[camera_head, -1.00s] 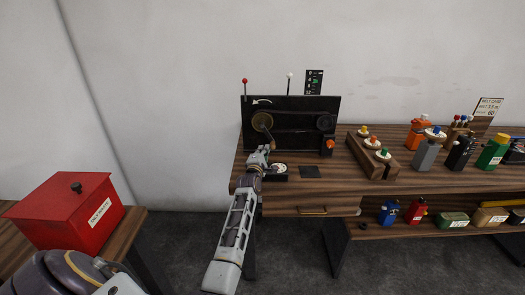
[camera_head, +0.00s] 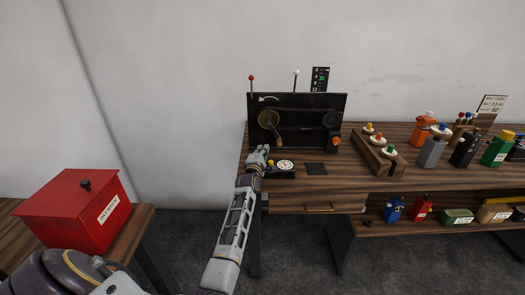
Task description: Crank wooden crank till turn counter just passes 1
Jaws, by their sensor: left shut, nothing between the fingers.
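A curved white arrow is marked above the wheel. A round white dial (camera_head: 286,165) sits on a black base on the table below the panel; its reading is too small to tell. My left gripper (camera_head: 263,150) is just below and left of the crank handle, shut and empty. It appears apart from the handle. My right gripper is not in view.
A wooden rack (camera_head: 372,158) with coloured knobs stands right of the panel. Several coloured units stand farther right and on the shelf below. A red box (camera_head: 75,215) is on a side table at left.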

